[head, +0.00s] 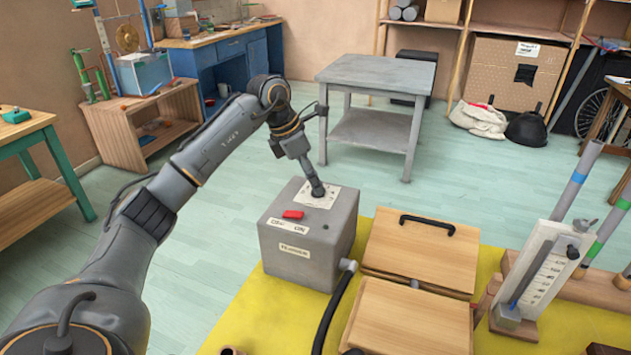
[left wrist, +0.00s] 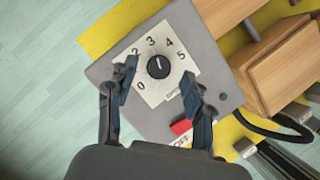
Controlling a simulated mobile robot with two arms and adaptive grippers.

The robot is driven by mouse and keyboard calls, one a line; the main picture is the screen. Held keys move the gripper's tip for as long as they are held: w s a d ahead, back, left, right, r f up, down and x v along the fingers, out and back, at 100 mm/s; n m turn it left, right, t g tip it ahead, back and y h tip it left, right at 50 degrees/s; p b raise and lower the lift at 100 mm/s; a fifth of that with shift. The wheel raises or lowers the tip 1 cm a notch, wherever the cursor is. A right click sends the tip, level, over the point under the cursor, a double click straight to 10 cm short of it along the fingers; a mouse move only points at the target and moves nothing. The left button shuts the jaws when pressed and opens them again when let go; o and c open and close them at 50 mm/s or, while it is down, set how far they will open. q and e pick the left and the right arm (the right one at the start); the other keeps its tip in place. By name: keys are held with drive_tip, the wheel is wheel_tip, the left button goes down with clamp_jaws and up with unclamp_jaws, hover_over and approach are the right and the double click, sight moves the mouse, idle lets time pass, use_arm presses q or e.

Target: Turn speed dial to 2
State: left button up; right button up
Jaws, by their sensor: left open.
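The speed dial (left wrist: 158,67) is a round black knob on a white numbered plate (left wrist: 150,93) in the left wrist view. Its short white mark points up, roughly between 3 and 4; the exact setting is hard to read. The numeral 1 is hidden by a finger. The plate is on top of a grey box (head: 318,240), also seen in the left wrist view (left wrist: 212,55). My left gripper (head: 317,190) points down over the plate. In the left wrist view its fingers (left wrist: 159,75) are open on either side of the knob, apart from it.
A red switch (head: 293,214) sits on the box near an OFF/ON label. A black hose (head: 333,308) leaves the box's side. Wooden boxes (head: 421,249) stand close on the right, on a yellow mat (head: 245,318). A grey table (head: 375,72) stands behind.

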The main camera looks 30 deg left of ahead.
use_arm(q)
drive_tip(key=shift+x, duration=0.75)
drive_tip(key=shift+f, duration=0.1)
drive_tip(key=shift+c, duration=0.4)
clamp_jaws()
use_arm(e)
drive_tip(key=shift+s+a, duration=0.3)
drive_tip(key=shift+s, duration=0.45)
